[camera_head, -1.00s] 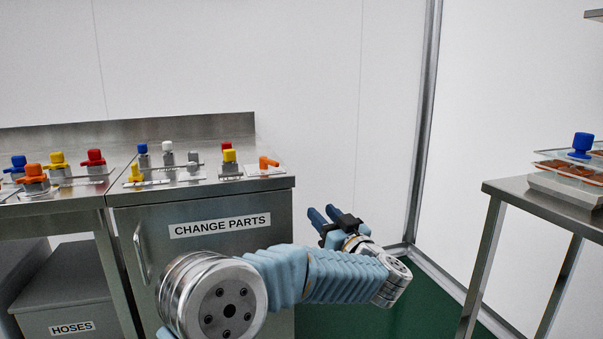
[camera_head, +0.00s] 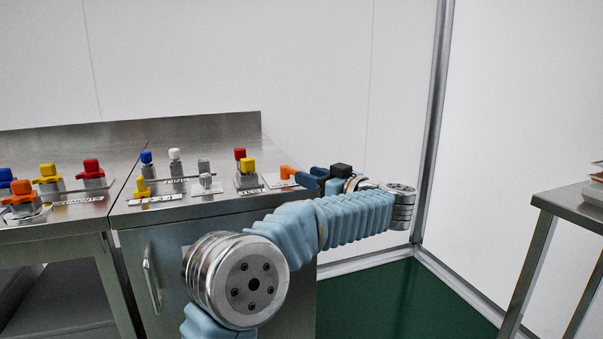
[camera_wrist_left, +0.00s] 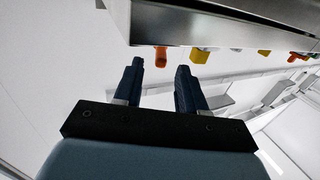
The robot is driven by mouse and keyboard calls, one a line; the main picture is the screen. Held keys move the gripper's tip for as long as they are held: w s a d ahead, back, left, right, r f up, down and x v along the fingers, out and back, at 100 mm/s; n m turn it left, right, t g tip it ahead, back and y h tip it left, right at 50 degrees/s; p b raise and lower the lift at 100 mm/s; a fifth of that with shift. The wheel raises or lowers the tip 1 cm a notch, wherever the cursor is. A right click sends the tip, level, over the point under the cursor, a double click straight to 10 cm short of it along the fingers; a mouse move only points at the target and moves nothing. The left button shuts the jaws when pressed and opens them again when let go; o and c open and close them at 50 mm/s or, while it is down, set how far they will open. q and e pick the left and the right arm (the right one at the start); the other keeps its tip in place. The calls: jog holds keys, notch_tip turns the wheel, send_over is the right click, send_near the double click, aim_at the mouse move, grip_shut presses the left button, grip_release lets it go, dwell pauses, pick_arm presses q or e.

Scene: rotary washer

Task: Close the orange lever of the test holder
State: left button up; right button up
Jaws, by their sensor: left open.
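The orange lever (camera_head: 287,172) of the test holder stands on a light plate (camera_head: 272,181) at the right end of the steel cabinet top. My left gripper (camera_head: 303,176) is just right of the lever, its dark blue fingers pointing left towards it. The wrist view shows the open fingers (camera_wrist_left: 160,72) with nothing between them. In that view the orange lever (camera_wrist_left: 161,57) appears beyond the fingertips, between them in the picture; I cannot tell whether they touch it. The gripper partly hides the plate's right side. My right gripper is out of view.
A yellow-topped part (camera_head: 247,168) with a red-topped one behind stands just left of the lever. Several other coloured parts stand further left. The cabinet (camera_head: 220,240) ends below my left forearm. Another steel table (camera_head: 575,205) stands at the right.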

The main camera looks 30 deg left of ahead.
aim_at(293, 175)
pick_arm(q)
jog(key=shift+x, duration=2)
grip_shut()
